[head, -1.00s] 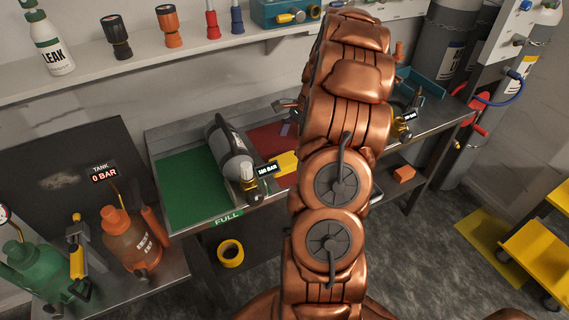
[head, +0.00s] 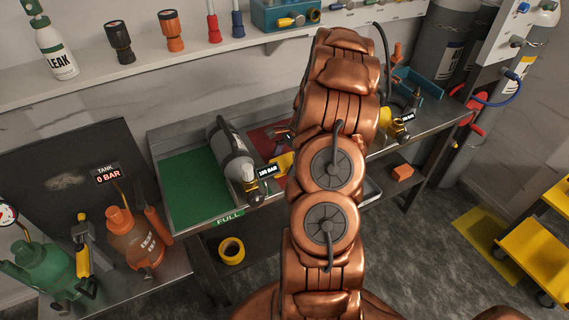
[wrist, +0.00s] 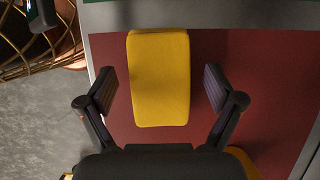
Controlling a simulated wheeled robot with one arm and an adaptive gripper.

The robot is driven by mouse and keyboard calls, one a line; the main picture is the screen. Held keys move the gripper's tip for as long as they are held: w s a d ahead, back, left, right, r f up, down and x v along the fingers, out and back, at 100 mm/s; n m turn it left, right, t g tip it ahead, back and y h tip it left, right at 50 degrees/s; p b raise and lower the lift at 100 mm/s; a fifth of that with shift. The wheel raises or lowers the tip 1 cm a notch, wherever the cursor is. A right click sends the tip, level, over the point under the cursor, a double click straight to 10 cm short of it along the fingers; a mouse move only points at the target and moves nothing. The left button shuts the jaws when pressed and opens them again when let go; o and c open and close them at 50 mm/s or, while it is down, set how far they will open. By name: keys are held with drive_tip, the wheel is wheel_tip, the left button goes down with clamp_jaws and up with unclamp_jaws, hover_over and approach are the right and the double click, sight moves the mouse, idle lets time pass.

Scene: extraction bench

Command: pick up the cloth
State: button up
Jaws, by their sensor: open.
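The yellow cloth (wrist: 159,100) is a flat, folded-looking rectangle lying on the red mat (wrist: 250,75) in the wrist view. In the head view a yellow part of it (head: 281,164) shows to the left of my arm, which hides the rest. My gripper (wrist: 160,88) is open in the wrist view, one finger on each side of the cloth. Gaps show between both fingers and the cloth, and nothing is held. I cannot tell the exact height of the fingertips above the mat.
A second valve (head: 398,128) lies right of my arm. A shelf (head: 150,68) with bottles and couplings runs behind.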

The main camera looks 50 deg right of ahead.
sight(285, 161)
drive_tip(key=shift+f, duration=0.25)
idle(0.4)
drive_tip(key=c, duration=1.3)
drive_tip(key=shift+o, duration=0.2)
drive_tip(key=shift+r, duration=0.1)
wheel_tip(285, 161, up, 18)
drive_tip(key=b, duration=0.4)
drive_tip(key=shift+r, duration=0.2)
